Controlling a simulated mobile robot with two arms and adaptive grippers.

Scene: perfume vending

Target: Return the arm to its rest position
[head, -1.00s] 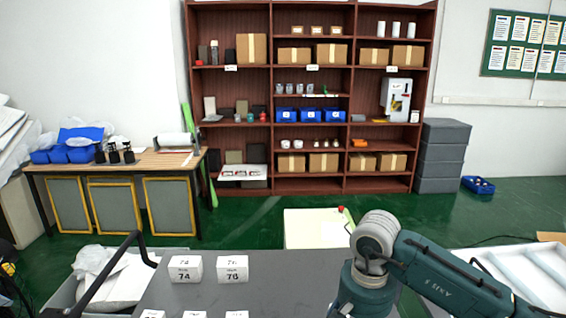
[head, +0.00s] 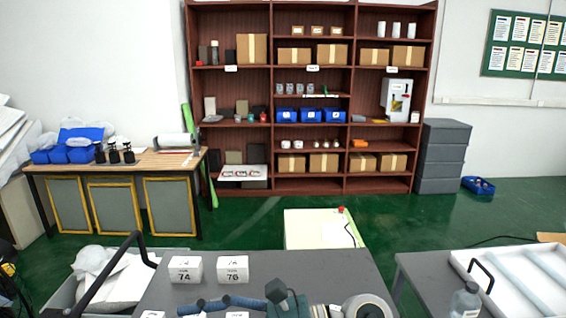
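My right arm lies low along the bottom edge of the head view, across the front of the grey table (head: 300,268). A knobbly dark blue part (head: 228,303) at its left end may be my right gripper. It is cut off by the frame edge, so I cannot see whether it is open, shut or holding anything. My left gripper is not in view. Two white boxes marked 74 (head: 185,276) and 76 (head: 233,276) stand on the grey table just beyond the arm.
A clear bottle (head: 465,300) stands at the lower right beside a white tray (head: 520,262). A cream cabinet (head: 310,230) stands beyond the table. A brown shelf unit (head: 272,100) and a workbench (head: 130,163) are farther back. Green floor between them is clear.

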